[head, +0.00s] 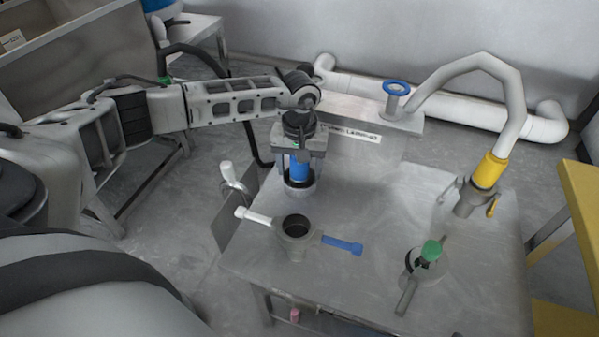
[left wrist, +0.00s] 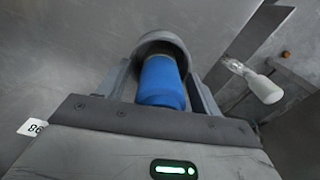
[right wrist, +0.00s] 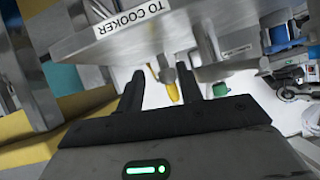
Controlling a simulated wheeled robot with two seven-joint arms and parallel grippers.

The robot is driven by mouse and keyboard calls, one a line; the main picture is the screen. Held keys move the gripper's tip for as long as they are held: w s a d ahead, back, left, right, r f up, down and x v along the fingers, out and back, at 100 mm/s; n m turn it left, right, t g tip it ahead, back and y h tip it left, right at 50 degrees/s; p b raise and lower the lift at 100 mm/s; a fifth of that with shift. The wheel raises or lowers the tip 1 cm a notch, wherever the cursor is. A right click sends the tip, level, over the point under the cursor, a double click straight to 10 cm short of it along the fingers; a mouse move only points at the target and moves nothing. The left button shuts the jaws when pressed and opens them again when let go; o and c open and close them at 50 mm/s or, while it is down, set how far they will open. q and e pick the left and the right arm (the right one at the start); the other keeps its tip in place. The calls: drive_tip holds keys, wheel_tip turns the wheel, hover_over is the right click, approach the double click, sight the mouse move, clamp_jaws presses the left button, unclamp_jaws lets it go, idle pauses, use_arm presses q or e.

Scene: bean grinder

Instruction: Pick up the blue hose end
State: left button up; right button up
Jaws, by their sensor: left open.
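The blue hose end (head: 299,169) is a short blue cylinder standing in a grey round socket (head: 299,188) at the table's far left. My left gripper (head: 299,158) is directly above, its fingers on either side of the blue part. In the left wrist view the blue hose end (left wrist: 162,82) lies between the open fingers, with the grey socket rim beyond it. I cannot tell whether the fingers touch it. My right gripper (right wrist: 162,85) shows only in the right wrist view, with its fingers apart and nothing held between them.
A grey cup-like fitting (head: 294,232) with white and blue handles stands just in front. A green-capped fitting (head: 430,252) is at the front right of the metal table (head: 360,205). A white hose with a yellow collar (head: 488,170) stands at the right. The table's middle is clear.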

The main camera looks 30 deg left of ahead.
use_arm(q)
drive_tip(key=c, duration=1.3)
drive_tip(key=shift+r, duration=0.1)
drive_tip(key=shift+c, duration=0.5)
drive_tip(key=shift+r, duration=0.1)
